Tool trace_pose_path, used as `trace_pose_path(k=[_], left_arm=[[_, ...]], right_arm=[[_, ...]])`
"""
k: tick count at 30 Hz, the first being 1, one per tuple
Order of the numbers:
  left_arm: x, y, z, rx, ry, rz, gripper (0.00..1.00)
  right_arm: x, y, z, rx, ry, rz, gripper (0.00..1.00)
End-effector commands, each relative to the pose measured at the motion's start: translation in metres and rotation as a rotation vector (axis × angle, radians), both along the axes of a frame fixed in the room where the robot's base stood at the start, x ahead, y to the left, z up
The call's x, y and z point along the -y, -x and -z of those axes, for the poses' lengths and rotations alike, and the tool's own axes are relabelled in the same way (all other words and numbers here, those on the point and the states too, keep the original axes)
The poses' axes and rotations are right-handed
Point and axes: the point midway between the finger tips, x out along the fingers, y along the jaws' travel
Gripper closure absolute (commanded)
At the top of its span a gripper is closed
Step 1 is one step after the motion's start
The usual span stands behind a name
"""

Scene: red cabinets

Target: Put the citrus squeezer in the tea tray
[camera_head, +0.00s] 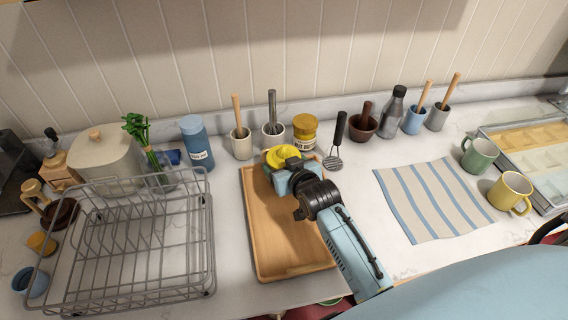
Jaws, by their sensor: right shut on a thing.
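The tea tray (268,225) is a wooden rectangular tray lying on the white counter in the middle of the view. My right gripper (284,166) is over the far end of the tray, its arm reaching in from the lower right. It is shut on a yellow thing (279,156), which looks like the citrus squeezer. The gripper hides part of it, and I cannot tell whether it touches the tray. My left gripper is not in view.
A wire dish rack (140,245) stands left of the tray. A striped cloth (432,200) lies to the right, with a green mug (480,155) and a yellow mug (511,192) beyond it. Mortars, jars and a whisk (334,150) line the wall behind. The tray's near part is bare.

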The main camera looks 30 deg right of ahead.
Motion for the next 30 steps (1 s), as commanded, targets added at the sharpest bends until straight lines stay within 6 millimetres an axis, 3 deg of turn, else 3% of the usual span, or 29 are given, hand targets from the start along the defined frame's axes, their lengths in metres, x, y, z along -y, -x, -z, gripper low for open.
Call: trace_pose_path(k=[2,3,8,20,30], left_arm=[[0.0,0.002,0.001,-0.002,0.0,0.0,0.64],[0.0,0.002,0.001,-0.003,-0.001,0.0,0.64],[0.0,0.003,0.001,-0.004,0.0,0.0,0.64],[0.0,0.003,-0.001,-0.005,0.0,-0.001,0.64],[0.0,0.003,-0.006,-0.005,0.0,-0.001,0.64]], right_arm=[[0.0,0.0,0.002,0.001,0.0,0.0,0.53],[0.0,0.0,0.003,-0.001,0.0,0.0,0.21],[0.0,0.0,0.002,0.0,0.0,0.0,0.02],[0.0,0.005,-0.003,-0.001,0.0,0.0,0.02],[-0.003,0.062,-0.026,-0.001,0.0,0.0,0.02]])
